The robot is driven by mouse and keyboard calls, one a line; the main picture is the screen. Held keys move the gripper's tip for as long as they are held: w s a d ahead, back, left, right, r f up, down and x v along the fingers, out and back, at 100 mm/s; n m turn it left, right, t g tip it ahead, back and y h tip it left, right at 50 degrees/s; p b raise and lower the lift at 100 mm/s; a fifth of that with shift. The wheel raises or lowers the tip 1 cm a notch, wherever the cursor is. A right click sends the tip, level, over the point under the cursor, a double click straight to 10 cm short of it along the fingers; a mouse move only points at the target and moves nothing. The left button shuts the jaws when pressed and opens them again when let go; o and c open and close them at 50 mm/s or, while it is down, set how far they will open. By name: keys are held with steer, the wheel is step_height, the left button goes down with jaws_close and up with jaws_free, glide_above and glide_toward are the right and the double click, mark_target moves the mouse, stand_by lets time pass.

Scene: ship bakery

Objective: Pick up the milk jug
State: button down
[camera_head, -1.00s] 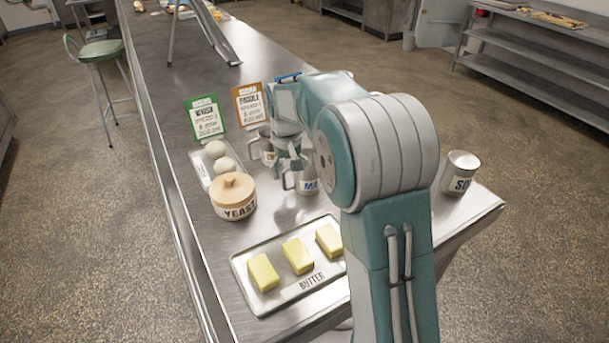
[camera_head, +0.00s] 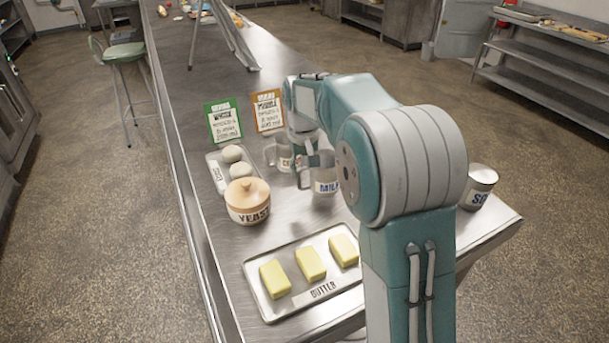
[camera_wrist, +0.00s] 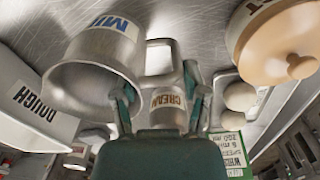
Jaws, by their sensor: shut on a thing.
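The milk jug (camera_head: 325,182) is a grey metal jug with a blue MILK label, near the middle of the counter. It also shows in the wrist view (camera_wrist: 95,70), at the left with its open mouth toward the camera. My gripper (camera_head: 308,160) is at the jug's handle side, shut on the handle (camera_wrist: 158,50). In the wrist view my gripper (camera_wrist: 160,88) has one finger on each side of the handle. The jug appears slightly raised; its underside clearance cannot be seen. My arm hides part of its right side.
The cream jug (camera_head: 284,161) stands close behind. A yeast pot (camera_head: 248,205), a tray of eggs (camera_head: 219,178), a butter tray (camera_head: 262,306), green (camera_head: 224,122) and orange (camera_head: 267,111) cards, and a can (camera_head: 480,186) at the right stand nearby.

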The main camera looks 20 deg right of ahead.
steer(key=shift+r, duration=3.5)
